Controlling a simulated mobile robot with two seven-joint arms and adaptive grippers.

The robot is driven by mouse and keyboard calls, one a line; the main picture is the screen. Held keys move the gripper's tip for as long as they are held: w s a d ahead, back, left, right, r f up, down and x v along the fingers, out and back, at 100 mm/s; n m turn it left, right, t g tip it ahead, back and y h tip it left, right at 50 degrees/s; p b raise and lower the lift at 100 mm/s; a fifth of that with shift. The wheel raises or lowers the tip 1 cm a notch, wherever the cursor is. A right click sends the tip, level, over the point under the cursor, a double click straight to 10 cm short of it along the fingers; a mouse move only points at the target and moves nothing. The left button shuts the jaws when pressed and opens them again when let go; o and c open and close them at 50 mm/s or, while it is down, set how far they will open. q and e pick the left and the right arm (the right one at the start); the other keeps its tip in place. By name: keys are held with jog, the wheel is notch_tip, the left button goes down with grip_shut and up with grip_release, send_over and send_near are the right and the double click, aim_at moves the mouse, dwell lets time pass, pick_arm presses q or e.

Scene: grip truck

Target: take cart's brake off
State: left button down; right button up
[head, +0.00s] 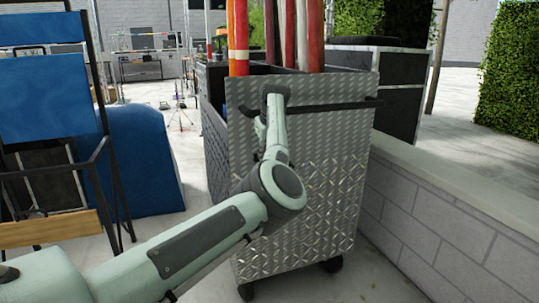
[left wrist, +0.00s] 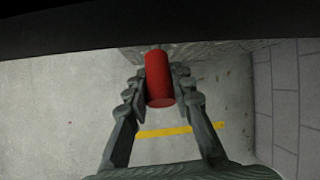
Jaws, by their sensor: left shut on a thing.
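The cart (head: 325,190) stands in front of me, with a grey diamond-plate end panel and a black push bar (head: 335,106) across its top. My left arm reaches from the lower left to the panel and covers part of it; its gripper is hidden in the head view. In the left wrist view, my left gripper (left wrist: 159,85) is shut on a red cylinder (left wrist: 158,72), with one finger on each side. The cylinder looks like a brake grip, but its attachment to the cart is not clear. My right gripper is not in view.
Orange, red and white tubes (head: 238,40) stand upright in the cart. A low block wall (head: 430,215) runs close along the cart's right side. A blue covered object (head: 145,160) and a dark metal rack (head: 100,150) stand at left. A yellow floor line (left wrist: 175,131) lies below the gripper.

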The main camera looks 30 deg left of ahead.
pick_arm(q)
jog(key=shift+w+a+r, duration=0.1)
jog(key=shift+w+r, duration=0.05)
jog(key=shift+r, duration=0.15)
jog(key=c, duration=1.7)
grip_release()
jog(key=shift+c, duration=0.2)
jog(key=o, duration=0.4)
jog(key=shift+f, duration=0.1)
jog(key=shift+o, duration=0.2)
jog(key=shift+f, duration=0.1)
jog(key=v, duration=1.2)
